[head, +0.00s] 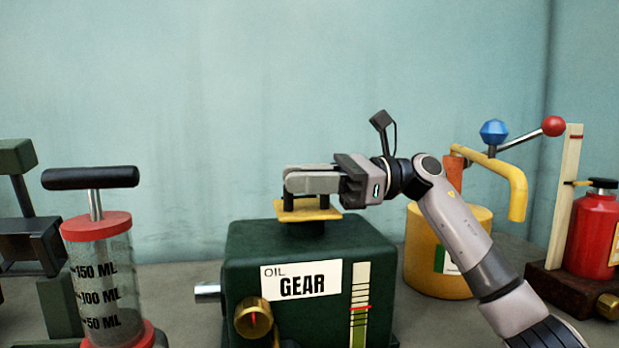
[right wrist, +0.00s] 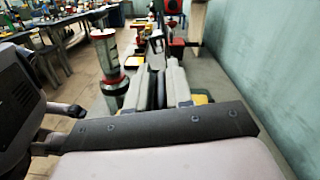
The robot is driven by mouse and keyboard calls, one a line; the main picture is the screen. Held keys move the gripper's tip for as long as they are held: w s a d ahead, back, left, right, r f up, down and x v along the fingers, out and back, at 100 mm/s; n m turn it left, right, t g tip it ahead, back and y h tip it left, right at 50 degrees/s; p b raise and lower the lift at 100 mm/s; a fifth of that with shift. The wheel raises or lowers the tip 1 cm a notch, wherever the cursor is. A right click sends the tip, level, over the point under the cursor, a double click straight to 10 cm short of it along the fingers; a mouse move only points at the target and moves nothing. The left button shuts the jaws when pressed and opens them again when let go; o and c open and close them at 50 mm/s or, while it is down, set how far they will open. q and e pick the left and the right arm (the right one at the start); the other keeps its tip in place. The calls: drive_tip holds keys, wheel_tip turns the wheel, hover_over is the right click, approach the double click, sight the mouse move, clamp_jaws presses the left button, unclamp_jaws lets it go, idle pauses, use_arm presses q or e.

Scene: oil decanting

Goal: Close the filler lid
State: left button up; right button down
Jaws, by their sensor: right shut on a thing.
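The filler lid (head: 308,211) is a flat yellow plate with dark upright posts. It lies about level over the short dark neck on top of the dark green gear oil box (head: 240,262); I cannot tell whether it is fully seated. My right gripper (head: 305,182) comes from the right, its fingers pointing left just above the plate, and is shut on the lid's dark upright part. In the right wrist view the fingers (right wrist: 164,88) are close together, and yellow edges of the lid (right wrist: 201,99) show beside them. My left gripper is not in view.
A clear measuring cylinder (head: 98,275) with a red cap and black handle stands left of the box. A yellow can (head: 430,275) with a spout and a red bottle (head: 597,235) stand to the right. A brass knob (head: 253,317) sticks out of the box's front.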

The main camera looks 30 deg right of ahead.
drive_tip(key=shift+w+a+f, duration=0.1)
drive_tip(key=shift+f, duration=0.35)
drive_tip(key=c, duration=1.4)
unclamp_jaws()
drive_tip(key=o, duration=0.3)
drive_tip(key=shift+w+f, duration=0.15)
drive_tip(key=shift+r, duration=0.25)
drive_tip(key=v, duration=0.7)
